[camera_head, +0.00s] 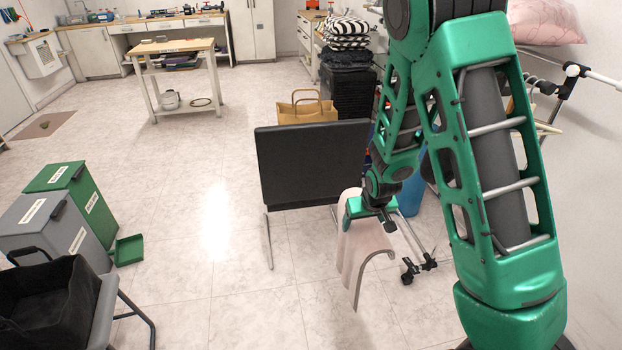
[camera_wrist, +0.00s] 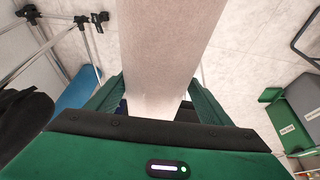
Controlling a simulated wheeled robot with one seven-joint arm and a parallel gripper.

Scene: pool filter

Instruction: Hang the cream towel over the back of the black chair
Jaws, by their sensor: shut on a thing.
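The cream towel (camera_head: 360,252) hangs in folds from my gripper (camera_head: 366,208), clear of the chair back as far as I can tell. My gripper is shut on the towel's upper part. In the wrist view the towel (camera_wrist: 168,48) runs up the picture from between the green fingers (camera_wrist: 158,108). The black chair (camera_head: 312,165) shows as a wide dark back panel on thin metal legs, just left of my gripper in the head view. The towel's top edge is partly hidden by the gripper.
A paper bag (camera_head: 306,108) stands behind the chair. A metal rack (camera_head: 418,262) on wheels and a blue bin (camera_head: 411,192) are to the right of the towel. Green (camera_head: 78,195) and grey bins (camera_head: 55,235) stand at left.

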